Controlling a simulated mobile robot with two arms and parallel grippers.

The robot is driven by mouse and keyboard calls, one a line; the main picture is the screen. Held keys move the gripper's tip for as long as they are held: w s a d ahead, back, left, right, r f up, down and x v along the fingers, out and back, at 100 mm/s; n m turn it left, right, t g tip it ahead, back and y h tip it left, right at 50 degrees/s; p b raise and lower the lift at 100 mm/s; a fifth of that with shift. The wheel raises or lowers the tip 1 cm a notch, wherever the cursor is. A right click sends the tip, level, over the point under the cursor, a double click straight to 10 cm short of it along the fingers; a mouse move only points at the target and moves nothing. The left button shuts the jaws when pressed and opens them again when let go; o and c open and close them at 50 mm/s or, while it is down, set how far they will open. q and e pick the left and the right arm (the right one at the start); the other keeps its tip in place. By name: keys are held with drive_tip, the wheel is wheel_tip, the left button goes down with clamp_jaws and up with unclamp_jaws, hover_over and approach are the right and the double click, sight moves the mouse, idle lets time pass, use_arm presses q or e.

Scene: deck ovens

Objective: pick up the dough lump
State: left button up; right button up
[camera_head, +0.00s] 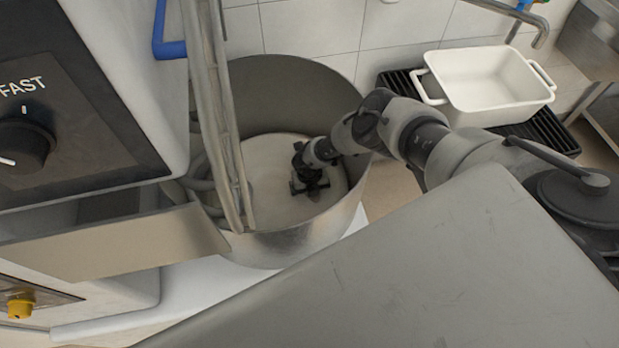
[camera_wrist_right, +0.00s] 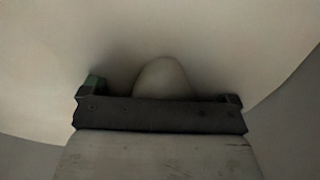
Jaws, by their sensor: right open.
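The dough lump (camera_wrist_right: 163,76) shows in the right wrist view as a pale rounded mound just beyond my gripper's dark crossbar, which hides its lower part. My right gripper (camera_head: 309,186) is down inside the steel mixer bowl (camera_head: 325,225). It is open, with one fingertip on each side of the lump in the wrist view (camera_wrist_right: 162,93). I cannot tell whether either finger touches the lump. In the head view I cannot make out the lump apart from the pale surface in the bowl (camera_head: 265,190). My left gripper is not in view.
Metal guard bars (camera_head: 222,120) rise over the bowl's left side, next to the mixer body with its dial (camera_head: 25,145). A white tub (camera_head: 485,85) stands on a black rack at the back right. A grey metal surface (camera_head: 440,265) fills the front right.

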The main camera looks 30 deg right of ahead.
drive_tip(key=shift+c, duration=0.4)
drive_tip(key=c, duration=1.1)
wheel_tip(320, 180, up, 10)
drive_tip(key=p, duration=0.6)
drive_tip(key=shift+r, duration=0.15)
drive_tip(key=shift+c, duration=0.2)
wheel_tip(320, 180, up, 27)
drive_tip(key=p, duration=2.7)
